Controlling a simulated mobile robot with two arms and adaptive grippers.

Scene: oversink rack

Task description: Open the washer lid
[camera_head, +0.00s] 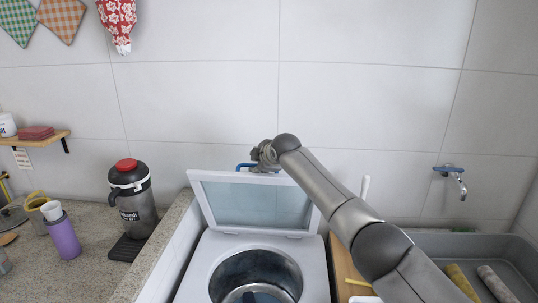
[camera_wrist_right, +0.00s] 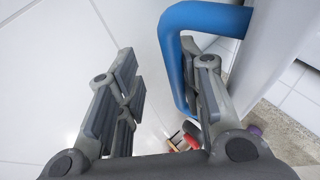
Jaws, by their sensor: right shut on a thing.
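The white washer (camera_head: 212,262) stands at the bottom centre of the head view, its round metal drum (camera_head: 255,268) uncovered. Its lid (camera_head: 255,203), a white frame with a bluish panel, stands raised at the back, near upright. A blue handle (camera_head: 246,166) shows at the lid's top edge; its loop shows large in the right wrist view (camera_wrist_right: 174,65). In the right wrist view the handle bar lies between the fingers (camera_wrist_right: 165,95), close to the right finger. My left gripper is out of view.
A tiled wall is close behind the lid. A black jug with a red cap (camera_head: 131,197) and a purple bottle (camera_head: 63,236) stand on the left counter. A grey sink (camera_head: 480,243) with rolled cloths lies right, below a blue-handled tap (camera_head: 450,175). My right arm crosses in front.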

